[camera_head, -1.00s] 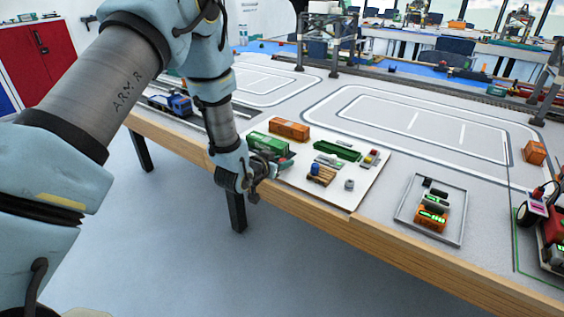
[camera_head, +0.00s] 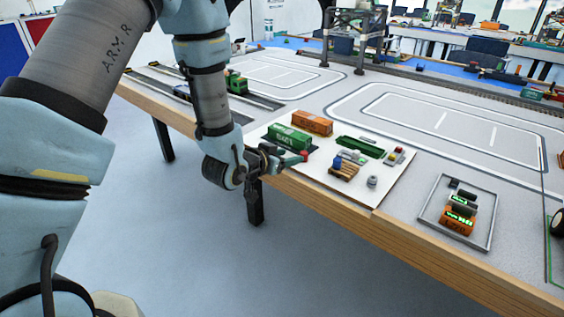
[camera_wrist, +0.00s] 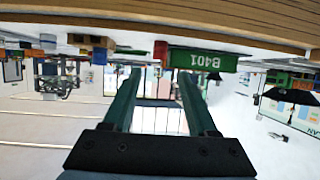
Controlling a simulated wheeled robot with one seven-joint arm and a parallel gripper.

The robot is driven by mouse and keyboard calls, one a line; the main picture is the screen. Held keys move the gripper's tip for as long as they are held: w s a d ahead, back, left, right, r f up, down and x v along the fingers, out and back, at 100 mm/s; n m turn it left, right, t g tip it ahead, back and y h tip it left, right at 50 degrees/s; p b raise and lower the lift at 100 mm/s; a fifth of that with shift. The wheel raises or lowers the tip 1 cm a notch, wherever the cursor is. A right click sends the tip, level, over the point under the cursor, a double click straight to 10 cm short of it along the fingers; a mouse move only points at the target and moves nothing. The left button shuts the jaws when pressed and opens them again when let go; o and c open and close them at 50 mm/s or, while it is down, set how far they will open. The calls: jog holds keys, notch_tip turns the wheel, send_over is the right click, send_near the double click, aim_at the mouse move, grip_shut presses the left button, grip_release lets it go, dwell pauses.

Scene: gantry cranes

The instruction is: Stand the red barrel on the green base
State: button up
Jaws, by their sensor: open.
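The red barrel (camera_head: 304,153) is a small red shape by the near end of the green container in the head view. In the wrist view the red barrel (camera_wrist: 160,52) shows ahead, between the fingertips in the picture and apart from both. My gripper (camera_wrist: 159,72) is open and empty. In the head view my gripper (camera_head: 284,160) is low at the table's front edge, just left of the barrel. A long, low green piece (camera_head: 360,146) lies on the white board; I cannot tell if it is the green base.
A green container (camera_head: 288,139), also in the wrist view (camera_wrist: 203,60), and an orange container (camera_head: 312,122) stand close by. A wooden pallet (camera_head: 344,170) bears a blue barrel (camera_head: 337,161). A grey cylinder (camera_head: 372,181) stands right of it. The wooden table edge (camera_head: 330,203) is near.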

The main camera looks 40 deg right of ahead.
jog(key=shift+v, duration=1.5)
